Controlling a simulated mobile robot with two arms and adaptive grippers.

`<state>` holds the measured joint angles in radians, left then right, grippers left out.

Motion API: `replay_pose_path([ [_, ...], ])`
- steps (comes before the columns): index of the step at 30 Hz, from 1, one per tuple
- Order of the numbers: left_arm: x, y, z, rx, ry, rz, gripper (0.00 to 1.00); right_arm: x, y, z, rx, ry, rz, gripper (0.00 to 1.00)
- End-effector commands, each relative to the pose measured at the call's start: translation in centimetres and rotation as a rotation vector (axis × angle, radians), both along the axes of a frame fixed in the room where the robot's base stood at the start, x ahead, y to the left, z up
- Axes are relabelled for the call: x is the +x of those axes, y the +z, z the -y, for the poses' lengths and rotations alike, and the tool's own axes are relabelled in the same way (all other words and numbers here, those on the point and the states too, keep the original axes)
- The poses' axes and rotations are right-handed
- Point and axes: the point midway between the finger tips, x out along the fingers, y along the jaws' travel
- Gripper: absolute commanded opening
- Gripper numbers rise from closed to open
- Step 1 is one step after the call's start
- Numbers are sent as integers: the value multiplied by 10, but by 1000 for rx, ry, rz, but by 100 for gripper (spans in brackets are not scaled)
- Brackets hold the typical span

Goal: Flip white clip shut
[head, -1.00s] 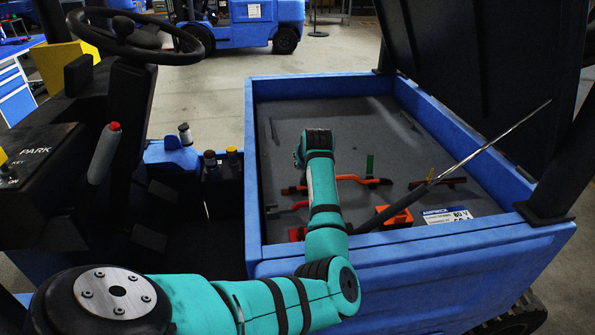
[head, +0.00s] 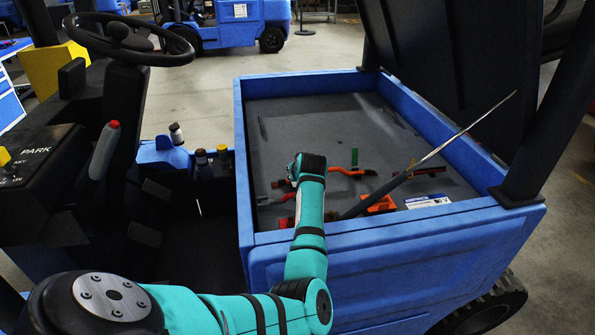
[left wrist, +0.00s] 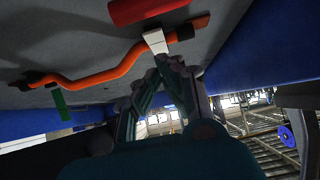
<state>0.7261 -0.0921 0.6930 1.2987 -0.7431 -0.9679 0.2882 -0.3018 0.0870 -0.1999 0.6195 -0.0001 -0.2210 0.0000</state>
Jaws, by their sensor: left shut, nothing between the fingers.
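The white clip (left wrist: 155,40) shows in the left wrist view as a small pale block at an orange bent bar or cable (left wrist: 105,75), beside a dark orange end piece. Whether the clip stands open or shut I cannot tell. My left gripper (left wrist: 168,62) has its fingertips together, empty, just below the clip in the picture; contact is unclear. In the head view my left arm reaches into the blue compartment, and its wrist hides the fingertips and the clip. The orange cable (head: 350,171) shows to the right of the wrist. My right gripper is not in view.
The blue compartment wall (head: 400,240) runs below my forearm. A dark strut (head: 400,180) slants across to the right, with the raised black lid (head: 440,70) above. A green tag (head: 354,157), an orange block (head: 381,204) and a red cylinder (left wrist: 145,10) are nearby.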

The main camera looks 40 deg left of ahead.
Motion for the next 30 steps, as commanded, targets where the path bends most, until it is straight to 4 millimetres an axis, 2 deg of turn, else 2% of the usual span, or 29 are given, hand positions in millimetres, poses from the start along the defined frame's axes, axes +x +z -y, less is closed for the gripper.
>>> replay_pose_path([
  [11,0,16,0,0,-1,-1,0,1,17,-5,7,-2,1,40],
  [19,0,15,0,0,-1,-1,0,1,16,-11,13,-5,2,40],
  [23,-1,16,1,0,-1,-1,0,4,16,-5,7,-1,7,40],
  [30,-15,36,20,0,-1,2,0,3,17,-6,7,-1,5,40],
])
